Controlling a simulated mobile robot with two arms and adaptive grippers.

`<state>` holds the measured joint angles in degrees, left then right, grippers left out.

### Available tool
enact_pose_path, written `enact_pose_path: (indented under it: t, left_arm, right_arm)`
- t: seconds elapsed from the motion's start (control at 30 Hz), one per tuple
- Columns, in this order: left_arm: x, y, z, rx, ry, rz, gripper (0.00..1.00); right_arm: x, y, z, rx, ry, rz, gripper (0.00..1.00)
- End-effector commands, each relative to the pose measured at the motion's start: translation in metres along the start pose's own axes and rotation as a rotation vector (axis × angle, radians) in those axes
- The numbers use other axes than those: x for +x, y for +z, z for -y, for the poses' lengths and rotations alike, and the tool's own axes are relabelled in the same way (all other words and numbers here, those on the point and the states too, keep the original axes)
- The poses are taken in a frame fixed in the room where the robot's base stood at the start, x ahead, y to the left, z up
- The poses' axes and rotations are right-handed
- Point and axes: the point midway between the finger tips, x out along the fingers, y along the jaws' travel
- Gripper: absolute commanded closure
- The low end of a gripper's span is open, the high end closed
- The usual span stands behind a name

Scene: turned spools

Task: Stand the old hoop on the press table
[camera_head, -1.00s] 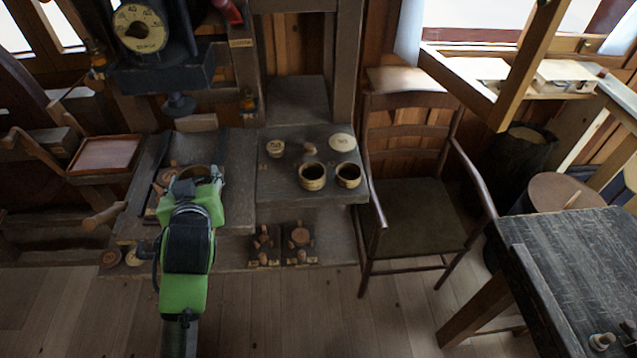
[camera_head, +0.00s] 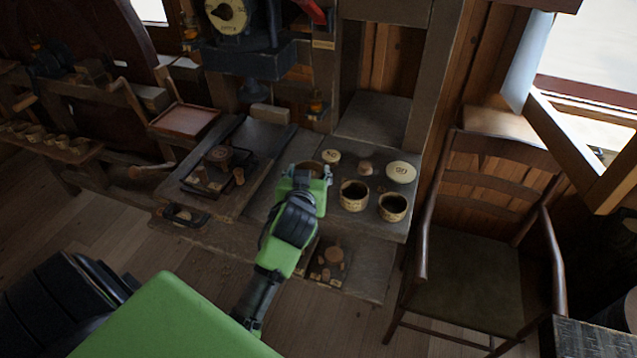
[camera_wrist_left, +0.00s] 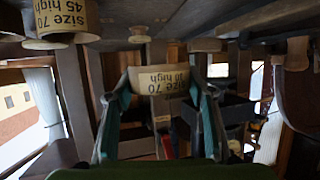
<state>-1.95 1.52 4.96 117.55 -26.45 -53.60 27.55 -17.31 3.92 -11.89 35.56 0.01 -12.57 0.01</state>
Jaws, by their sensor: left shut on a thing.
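My left gripper (camera_head: 304,180) is shut on a wooden hoop (camera_head: 313,165), held near the left part of a grey table (camera_head: 265,207). In the left wrist view the gripper (camera_wrist_left: 158,90) has a finger on each side of the hoop (camera_wrist_left: 160,80), whose upside-down label reads size 70, 30 high. I cannot tell whether it touches the table. Two taller pale hoops stand to its right, a left one (camera_head: 354,196) and a right one (camera_head: 392,207). A press with a dial (camera_head: 228,14) stands behind, left. My right gripper is not in view.
A pale lid-like disc (camera_head: 400,172) and small turned pieces (camera_head: 365,167) lie behind the hoops. A dark slab with wooden parts (camera_head: 220,157) is to the left. A chair (camera_head: 480,240) stands close on the right. A lower shelf (camera_head: 360,278) holds more parts.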

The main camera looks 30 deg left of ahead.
Motion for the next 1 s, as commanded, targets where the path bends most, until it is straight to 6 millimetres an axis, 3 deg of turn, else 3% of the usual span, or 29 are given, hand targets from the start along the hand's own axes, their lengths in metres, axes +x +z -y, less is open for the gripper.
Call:
enact_pose_path:
  t: [0.1, 0.3, 0.47, 0.7, 1.0]
  left_arm:
    - [0.025, 0.016, -0.006, 0.004, -0.001, 0.005, 0.58]
    - [0.05, 0.03, -0.011, 0.002, -0.001, 0.002, 0.58]
    - [0.06, 0.036, -0.014, 0.002, 0.0, 0.003, 0.58]
    - [0.072, 0.063, -0.014, 0.003, 0.0, 0.004, 0.58]
    - [0.073, 0.066, -0.014, 0.0, 0.001, 0.002, 0.58]
  right_arm:
    - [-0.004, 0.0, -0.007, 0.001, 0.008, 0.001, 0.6]
    - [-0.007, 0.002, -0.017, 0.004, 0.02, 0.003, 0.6]
    - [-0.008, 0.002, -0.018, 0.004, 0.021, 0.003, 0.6]
    - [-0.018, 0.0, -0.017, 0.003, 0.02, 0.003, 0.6]
    - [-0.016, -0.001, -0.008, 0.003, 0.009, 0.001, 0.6]
